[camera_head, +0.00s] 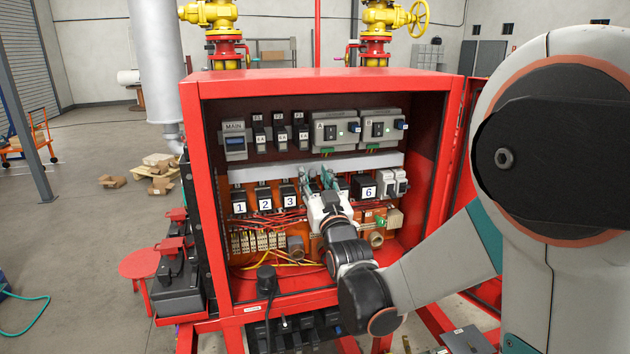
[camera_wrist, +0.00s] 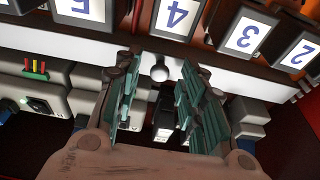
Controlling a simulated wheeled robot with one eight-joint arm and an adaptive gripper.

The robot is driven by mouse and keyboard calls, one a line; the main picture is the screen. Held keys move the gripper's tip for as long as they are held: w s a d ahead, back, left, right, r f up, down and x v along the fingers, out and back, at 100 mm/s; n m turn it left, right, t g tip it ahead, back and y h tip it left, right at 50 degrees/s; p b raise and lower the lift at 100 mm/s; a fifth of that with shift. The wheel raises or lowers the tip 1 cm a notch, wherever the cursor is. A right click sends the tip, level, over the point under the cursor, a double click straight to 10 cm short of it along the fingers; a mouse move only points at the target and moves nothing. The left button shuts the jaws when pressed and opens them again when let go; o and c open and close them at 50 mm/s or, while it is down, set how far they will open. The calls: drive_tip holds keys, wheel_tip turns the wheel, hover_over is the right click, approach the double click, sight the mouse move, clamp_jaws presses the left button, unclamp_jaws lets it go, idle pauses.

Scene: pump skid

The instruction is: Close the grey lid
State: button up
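A long light-grey strip (camera_head: 270,170), which looks like the grey lid, runs across the middle of the red cabinet between two rows of devices. I cannot tell whether it is open or shut. Contact is not clear.
Numbered black blocks (camera_head: 265,200) line the row below the strip; block 4 (camera_wrist: 176,14) is close to my fingers. Breakers and grey units (camera_head: 335,132) sit above. Red wires (camera_head: 285,222) and terminals lie lower. The red cabinet (camera_head: 195,150) has side walls bounding the arm.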

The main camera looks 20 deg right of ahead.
drive_tip(key=v, duration=1.2)
drive_tip(key=s+f+g+b, duration=1)
drive_tip(key=s+f+g, duration=0.3)
drive_tip(key=s+f, duration=0.7)
drive_tip(key=s, duration=0.2)
drive_tip(key=shift+s+f+g, duration=0.25)
drive_tip(key=shift+s+g, duration=0.05)
drive_tip(key=shift+g, duration=0.1)
